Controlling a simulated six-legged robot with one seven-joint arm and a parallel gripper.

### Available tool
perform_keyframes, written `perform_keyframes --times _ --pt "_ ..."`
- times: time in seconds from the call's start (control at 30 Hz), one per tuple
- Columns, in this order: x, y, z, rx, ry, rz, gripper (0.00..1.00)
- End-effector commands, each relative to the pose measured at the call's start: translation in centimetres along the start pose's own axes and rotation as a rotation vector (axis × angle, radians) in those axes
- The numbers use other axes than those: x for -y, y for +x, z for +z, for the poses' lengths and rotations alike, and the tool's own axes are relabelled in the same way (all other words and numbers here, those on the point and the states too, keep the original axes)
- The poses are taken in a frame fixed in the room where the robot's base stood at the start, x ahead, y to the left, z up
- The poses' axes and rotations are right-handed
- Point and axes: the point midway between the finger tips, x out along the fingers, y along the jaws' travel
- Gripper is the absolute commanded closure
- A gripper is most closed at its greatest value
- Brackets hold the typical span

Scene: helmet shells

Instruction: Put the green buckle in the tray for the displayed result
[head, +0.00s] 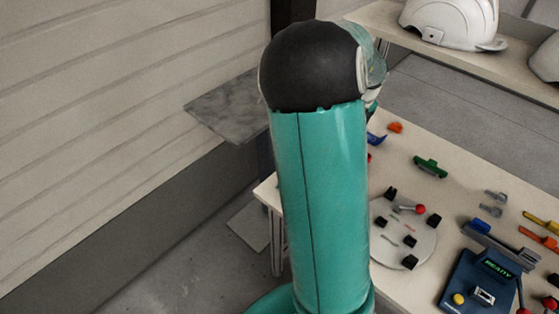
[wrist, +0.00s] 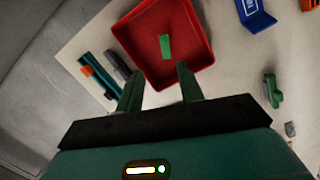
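A red tray (wrist: 203,28) lies ahead of my gripper in the wrist view. A flat green piece (wrist: 165,46) shows inside it; I cannot tell whether it is a buckle or a marking. A green buckle-like part (head: 431,166) lies on the table (head: 455,140), and what looks like the same part shows at the right of the wrist view (wrist: 272,90). My gripper (wrist: 159,82) is open, its two green fingers apart at the tray's near side with nothing between them. In the head view my arm hides the gripper and most of the tray. A device display (head: 498,268) reads "READY" in green.
A round plate with black blocks (head: 400,232) and a blue device (head: 470,290) occupy the table. White helmets (head: 450,20) stand on a shelf behind.

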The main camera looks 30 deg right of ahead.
Motion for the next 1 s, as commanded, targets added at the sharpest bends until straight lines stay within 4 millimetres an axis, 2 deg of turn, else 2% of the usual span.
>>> perform_keyframes --times 0.17,0.33,0.47,0.6,0.8,0.9,1.0 --pt "-5.6 -1.8 0.7 0.066 -0.353 0.069 0.63" --pt "-13.3 -4.9 0.6 0.162 -0.891 0.099 0.63" --pt "-18.9 -7.5 -0.4 0.230 -1.320 0.071 0.63" --pt "-24.2 -10.3 -2.4 0.280 -1.789 -0.011 0.63" --pt "-30.4 -13.5 -6.5 0.263 -2.456 -0.221 0.63" --pt "-32.6 -14.4 -8.7 0.197 -2.756 -0.349 0.63" --pt "-33.9 -15.0 -10.3 0.111 -2.979 -0.455 0.63"
